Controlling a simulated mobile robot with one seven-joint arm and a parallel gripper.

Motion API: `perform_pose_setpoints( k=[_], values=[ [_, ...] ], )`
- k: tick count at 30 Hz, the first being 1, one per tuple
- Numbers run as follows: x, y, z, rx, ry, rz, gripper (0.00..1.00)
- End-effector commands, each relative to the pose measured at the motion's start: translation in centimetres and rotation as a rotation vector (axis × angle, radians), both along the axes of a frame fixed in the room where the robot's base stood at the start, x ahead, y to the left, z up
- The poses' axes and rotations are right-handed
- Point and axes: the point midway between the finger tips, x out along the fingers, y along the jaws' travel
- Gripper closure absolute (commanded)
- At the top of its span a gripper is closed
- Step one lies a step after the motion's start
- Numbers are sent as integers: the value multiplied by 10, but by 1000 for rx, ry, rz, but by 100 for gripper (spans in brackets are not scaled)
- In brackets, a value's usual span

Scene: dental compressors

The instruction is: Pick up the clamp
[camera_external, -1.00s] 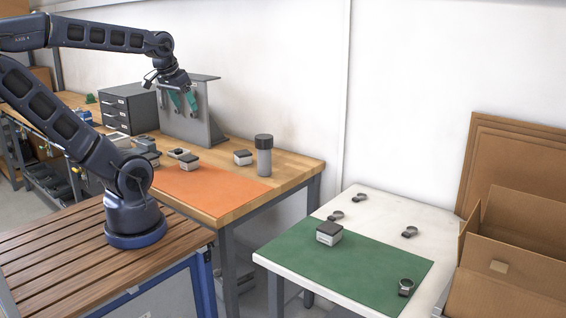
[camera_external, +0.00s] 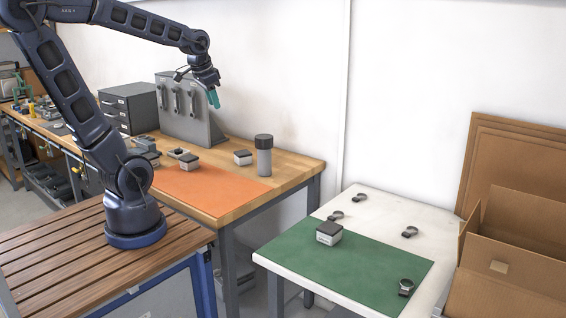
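Several small dark ring-shaped pieces that look like clamps lie on the white table: one at the back (camera_external: 359,197), one near the mat's back edge (camera_external: 336,215), one at the right (camera_external: 410,232) and one on the green mat's right edge (camera_external: 405,287). I cannot tell which one is meant. My gripper (camera_external: 214,98) has teal fingers pointing down and hangs in the air by the grey tool panel, well away from the rings. The fingers overlap in this view, so their opening is hidden. No held object shows.
The green mat (camera_external: 365,275) carries a small white box with a dark lid (camera_external: 329,233). A cardboard box (camera_external: 515,240) stands at the right. The wooden bench holds an orange mat (camera_external: 215,190), a grey bottle (camera_external: 264,157), small boxes and the tool panel (camera_external: 180,125).

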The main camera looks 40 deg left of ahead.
Motion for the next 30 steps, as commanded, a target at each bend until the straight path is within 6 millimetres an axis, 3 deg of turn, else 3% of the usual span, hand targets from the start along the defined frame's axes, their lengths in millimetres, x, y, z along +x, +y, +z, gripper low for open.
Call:
perform_pose_setpoints(
  k=[3,14,30],
  values=[
    [29,-17,-9,29,26,-100,70],
    [108,-75,-48,77,84,-410,70],
    [198,-181,-141,47,132,-870,70]
  ],
)
